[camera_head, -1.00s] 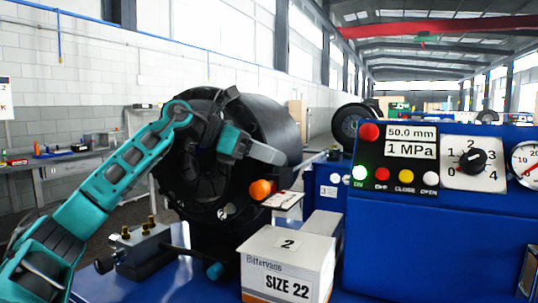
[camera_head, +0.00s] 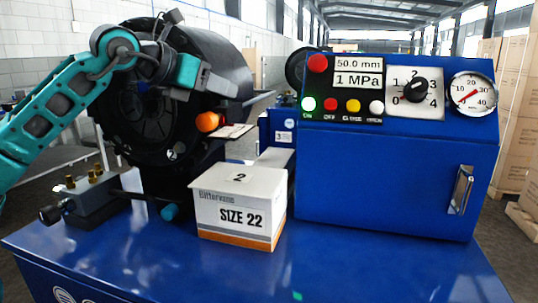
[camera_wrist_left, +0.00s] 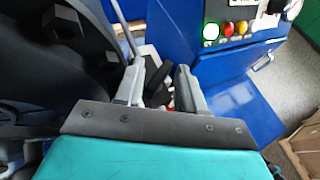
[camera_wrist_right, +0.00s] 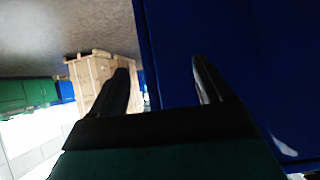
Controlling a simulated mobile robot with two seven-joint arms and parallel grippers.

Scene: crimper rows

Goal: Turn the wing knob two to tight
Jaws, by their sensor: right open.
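The black wing knob (camera_head: 416,91) sits on a white plate numbered 0 to 4, on the blue cabinet's upper panel. I cannot tell exactly where its wing points. My left gripper (camera_head: 226,88) is in front of the black crimper head, above the orange knob and well left of the wing knob. In the left wrist view its fingers (camera_wrist_left: 160,85) are apart with nothing held between them. My right gripper is outside the head view. In the right wrist view its fingers (camera_wrist_right: 165,85) are apart and empty, near a blue surface.
The black crimper head (camera_head: 150,110) stands at left, with an orange knob (camera_head: 207,122). A SIZE 22 box (camera_head: 240,210) stands on the blue table (camera_head: 180,265). A gauge (camera_head: 472,94) is right of the wing knob, and a metal latch (camera_head: 462,190) is below.

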